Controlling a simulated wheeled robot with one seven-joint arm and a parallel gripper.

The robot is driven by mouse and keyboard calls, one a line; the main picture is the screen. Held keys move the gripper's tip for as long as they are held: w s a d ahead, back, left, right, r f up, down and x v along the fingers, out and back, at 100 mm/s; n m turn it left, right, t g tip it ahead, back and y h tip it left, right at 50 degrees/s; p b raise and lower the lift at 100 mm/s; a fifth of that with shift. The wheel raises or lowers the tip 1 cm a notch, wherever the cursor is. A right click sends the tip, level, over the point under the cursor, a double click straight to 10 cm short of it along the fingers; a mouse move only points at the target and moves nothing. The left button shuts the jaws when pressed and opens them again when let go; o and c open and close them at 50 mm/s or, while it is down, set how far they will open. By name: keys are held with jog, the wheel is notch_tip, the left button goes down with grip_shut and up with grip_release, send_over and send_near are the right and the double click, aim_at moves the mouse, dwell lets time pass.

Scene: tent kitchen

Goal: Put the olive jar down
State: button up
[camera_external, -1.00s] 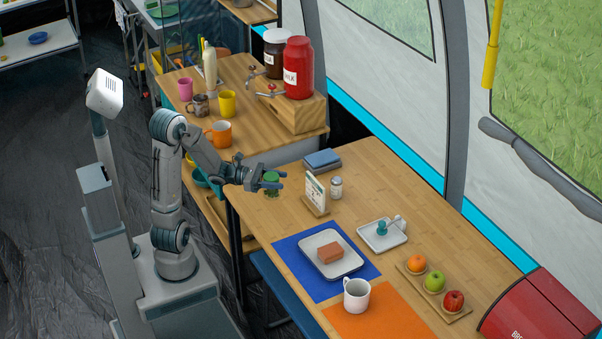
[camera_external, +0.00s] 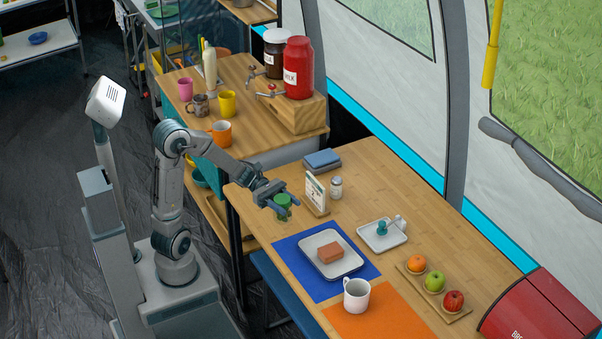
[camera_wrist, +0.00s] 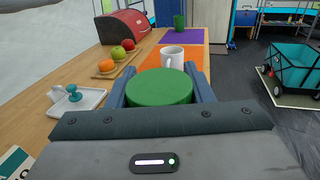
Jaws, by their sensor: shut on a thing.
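The olive jar has a green lid and shows between my fingers in the external view (camera_external: 283,201); its round green lid also fills the middle of the wrist view (camera_wrist: 160,87). My gripper (camera_external: 284,208) is shut on the jar, with one blue-grey finger on each side. The jar is upright at the left part of the wooden table (camera_external: 370,178), just behind the blue mat. The fingers hide part of its body, and I cannot tell whether its base touches the table.
A menu stand (camera_external: 315,193) stands close on the right of the jar, with a small white-lidded jar (camera_external: 336,187) beyond. A white tray with a brown block (camera_external: 330,253) lies on the blue mat (camera_external: 299,276). A white mug (camera_external: 356,293) stands nearer the front.

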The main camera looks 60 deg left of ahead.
jog(key=shift+w+a+f+m+g+h+b, duration=0.1)
jog(key=shift+w+a+f+m+g+b, duration=0.3)
jog(key=shift+w+a+f+b, duration=1)
jog(key=shift+w+a+f+m+g+h+b, duration=0.2)
jog(key=shift+w+a+f+g, duration=0.45)
jog(key=shift+f, duration=1.6)
jog(key=shift+w+a+f+m+g+b, duration=0.35)
jog(key=shift+w+a+f+b, duration=0.7)
jog(key=shift+f, duration=0.8)
jog(key=shift+f, duration=0.15)
jog(key=o, duration=1.1)
jog(key=shift+c, duration=0.2)
jog(key=shift+o, duration=0.3)
jog(key=a+p, duration=0.1)
jog(key=a, duration=0.3)
jog(key=s+a, duration=0.1)
jog(key=a, duration=0.3)
jog(key=a+p, duration=0.1)
jog(key=a, duration=0.3)
jog(key=shift+s+p, duration=0.15)
jog(key=shift+p, duration=0.15)
